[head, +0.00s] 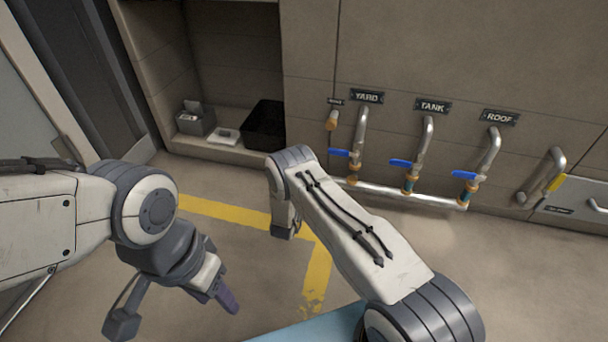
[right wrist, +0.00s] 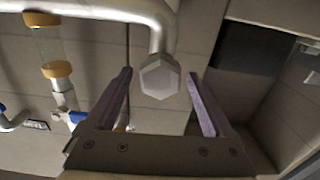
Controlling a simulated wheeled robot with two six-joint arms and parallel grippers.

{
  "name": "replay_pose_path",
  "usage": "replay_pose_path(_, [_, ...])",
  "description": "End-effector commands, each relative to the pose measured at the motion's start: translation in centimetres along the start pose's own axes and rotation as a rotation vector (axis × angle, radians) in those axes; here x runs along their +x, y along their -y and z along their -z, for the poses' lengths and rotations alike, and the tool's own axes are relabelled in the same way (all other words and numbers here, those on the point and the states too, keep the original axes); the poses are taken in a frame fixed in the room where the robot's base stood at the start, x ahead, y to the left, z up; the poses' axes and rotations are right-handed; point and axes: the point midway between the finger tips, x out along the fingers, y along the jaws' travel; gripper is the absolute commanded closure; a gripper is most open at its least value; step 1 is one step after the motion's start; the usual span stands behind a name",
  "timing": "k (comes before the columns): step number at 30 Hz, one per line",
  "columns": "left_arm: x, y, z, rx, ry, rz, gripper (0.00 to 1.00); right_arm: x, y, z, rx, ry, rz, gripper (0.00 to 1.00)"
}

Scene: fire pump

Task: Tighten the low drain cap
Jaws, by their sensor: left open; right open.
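The drain cap (right wrist: 160,77) is a grey hexagonal cap on the end of a bent white pipe (right wrist: 110,8) in the right wrist view. My right gripper (right wrist: 160,74) is open, with one purple finger on each side of the cap in the picture. Gaps show on both sides, and neither finger touches it. I cannot tell whether the cap is in depth between the fingertips. In the head view my right arm hides the cap. My left gripper (head: 174,310) is open and empty at the lower left, above the floor, far from the pipes.
The low horizontal pipe (head: 400,194) runs along the wall, below upright pipes with blue-handled valves (head: 401,163) marked YARD, TANK and ROOF. A black bin (head: 264,125) and a small grey box (head: 195,121) stand in the wall niche. Yellow-lined floor (head: 230,214) is open in front.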

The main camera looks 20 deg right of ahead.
Motion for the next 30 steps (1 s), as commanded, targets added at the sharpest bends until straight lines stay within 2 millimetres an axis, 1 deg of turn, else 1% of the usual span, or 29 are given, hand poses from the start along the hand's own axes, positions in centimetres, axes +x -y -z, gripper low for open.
replay_pose_path(2, [0.0,0.0,0.0,0.0,0.0,0.0,0.5,0.0,0.0,0.0,0.0,0.0,0.0,0.13])
replay_pose_path(5, [0.0,0.0,0.0,0.0,0.0,0.0,0.5,0.0,0.0,0.0,0.0,0.0,0.0,0.47])
replay_pose_path(6, [0.0,0.0,0.0,0.0,0.0,0.0,0.5,0.0,0.0,0.0,0.0,0.0,0.0,0.63])
replay_pose_path(8, [0.0,0.0,0.0,0.0,0.0,0.0,0.5,0.0,0.0,0.0,0.0,0.0,0.0,0.86])
replay_pose_path(9, [0.0,0.0,0.0,0.0,0.0,0.0,0.5,0.0,0.0,0.0,0.0,0.0,0.0,0.99])
replay_pose_path(14, [-0.1,0.0,0.0,0.0,0.0,0.0,0.5,-0.1,0.0,0.0,0.006,0.0,0.0,0.99])
replay_pose_path(20, [-0.5,0.0,0.0,0.0,0.0,0.0,0.5,-0.1,-0.1,0.0,0.058,0.001,-0.001,0.99])
replay_pose_path(26, [-1.3,-0.1,0.1,0.0,0.0,0.0,0.5,-0.1,-0.2,0.1,0.184,0.001,-0.001,0.99])
replay_pose_path(30, [-2.0,-0.1,0.1,0.0,0.0,0.0,0.5,-0.1,-0.3,0.1,0.307,0.002,-0.001,0.99])
